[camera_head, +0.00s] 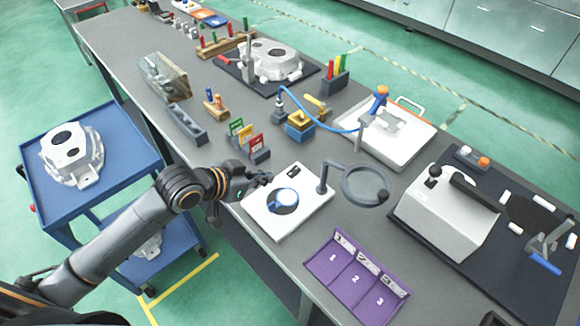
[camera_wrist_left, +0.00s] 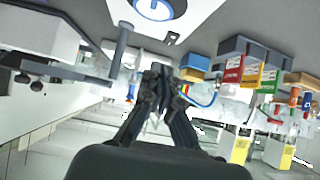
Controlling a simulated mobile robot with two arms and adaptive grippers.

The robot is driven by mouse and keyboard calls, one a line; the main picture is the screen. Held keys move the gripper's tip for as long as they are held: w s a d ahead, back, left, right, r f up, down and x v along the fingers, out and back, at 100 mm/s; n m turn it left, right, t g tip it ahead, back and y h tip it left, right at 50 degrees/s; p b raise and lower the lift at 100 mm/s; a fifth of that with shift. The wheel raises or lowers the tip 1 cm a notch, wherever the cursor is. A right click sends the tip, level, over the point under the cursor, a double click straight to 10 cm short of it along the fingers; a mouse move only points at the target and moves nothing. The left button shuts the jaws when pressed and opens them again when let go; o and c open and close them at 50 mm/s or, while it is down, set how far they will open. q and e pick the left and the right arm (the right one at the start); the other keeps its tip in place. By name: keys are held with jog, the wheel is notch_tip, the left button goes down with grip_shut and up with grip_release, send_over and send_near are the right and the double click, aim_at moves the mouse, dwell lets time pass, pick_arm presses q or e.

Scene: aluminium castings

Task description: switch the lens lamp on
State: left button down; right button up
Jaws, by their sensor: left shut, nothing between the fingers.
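The lens lamp (camera_head: 343,165) is a dark grey post and arm with a round ring lens at its right end. It stands at the right edge of a white plate (camera_head: 264,220) that bears a blue-and-white round piece (camera_head: 284,199). A small black switch-like part (camera_head: 294,171) sits at the plate's back corner; it also shows in the left wrist view (camera_wrist_left: 172,38). No glow shows at the ring. My left gripper (camera_head: 269,178) is shut and empty, just left of the black part, near the plate's back-left edge. Its fingertips meet in the left wrist view (camera_wrist_left: 160,72). Contact cannot be told.
A purple tray numbered 1 to 3 (camera_head: 331,283) lies in front of the lamp. Coloured tags in a holder (camera_head: 259,155) stand just behind my left gripper. A white box-shaped device (camera_head: 440,215) stands to the right. A blue cart (camera_head: 100,190) is at the left.

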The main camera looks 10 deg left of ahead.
pick_arm(q)
notch_tip(320, 180, up, 2)
jog(key=w+a, duration=0.1)
jog(key=w, duration=0.1)
jog(key=p, duration=0.2)
send_over(291, 174)
jog(key=shift+h, duration=0.3)
jog(key=f, duration=0.3)
jog(key=s+f, duration=0.1)
jog(key=shift+a+f, duration=0.3)
jog(key=shift+f, duration=0.1)
jog(key=f, duration=0.3)
jog(key=shift+w+d+f+t, duration=0.2)
jog(key=shift+w+t, duration=0.1)
jog(key=shift+f+p, duration=0.3)
jog(key=shift+f, duration=0.1)
pick_arm(e)
jog(key=shift+w+a+r, duration=0.1)
jog(key=shift+w+r, duration=0.15)
jog(key=shift+r, duration=0.4)
jog(key=shift+w+a+r, duration=0.1)
jog(key=shift+w+r, duration=0.1)
jog(key=shift+r, duration=0.45)
pick_arm(q)
jog(key=shift+w, duration=0.1)
pick_arm(e)
jog(key=shift+d+r, duration=0.1)
